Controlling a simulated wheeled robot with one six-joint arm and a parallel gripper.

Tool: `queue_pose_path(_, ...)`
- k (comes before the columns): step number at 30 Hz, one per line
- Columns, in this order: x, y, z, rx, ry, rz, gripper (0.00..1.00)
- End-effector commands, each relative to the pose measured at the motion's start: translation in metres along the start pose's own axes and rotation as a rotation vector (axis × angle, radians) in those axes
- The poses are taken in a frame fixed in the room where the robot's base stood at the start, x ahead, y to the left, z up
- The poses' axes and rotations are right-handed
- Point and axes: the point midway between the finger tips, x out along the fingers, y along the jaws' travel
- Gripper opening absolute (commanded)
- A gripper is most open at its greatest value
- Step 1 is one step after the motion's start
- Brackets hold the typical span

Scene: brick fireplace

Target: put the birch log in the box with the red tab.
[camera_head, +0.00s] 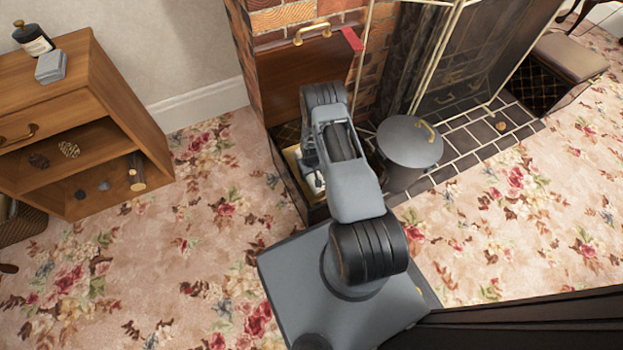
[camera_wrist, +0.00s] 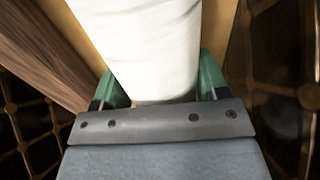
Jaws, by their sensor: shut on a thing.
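The box with the red tab (camera_head: 351,39) stands against the brick wall, its brown lid (camera_head: 300,78) raised. Its front wall (camera_head: 287,183) shows left of my arm. My gripper (camera_head: 312,172) is at the box's opening, partly hidden by my arm. In the wrist view its green-padded fingers (camera_wrist: 155,88) are shut on the white birch log (camera_wrist: 150,45). A small pale part of the log shows in the head view (camera_head: 316,184). Dark gold-latticed surfaces lie behind the log. I cannot tell whether the log touches the box's floor.
A brown wooden piece (camera_wrist: 42,50) lies left of the log in the wrist view. A grey lidded bin (camera_head: 410,145) stands close right of my arm. A wooden shelf unit (camera_head: 115,95) is at left, a cushioned stool (camera_head: 570,56) at far right.

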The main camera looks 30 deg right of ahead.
Motion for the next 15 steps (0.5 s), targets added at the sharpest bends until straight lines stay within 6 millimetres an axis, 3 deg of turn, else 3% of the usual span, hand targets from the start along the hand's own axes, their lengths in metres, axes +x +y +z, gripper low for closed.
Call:
queue_pose_path(9,0.034,0.000,0.000,0.000,0.000,0.000,0.26)
queue_pose_path(15,0.036,0.000,0.000,0.000,0.001,0.000,0.26)
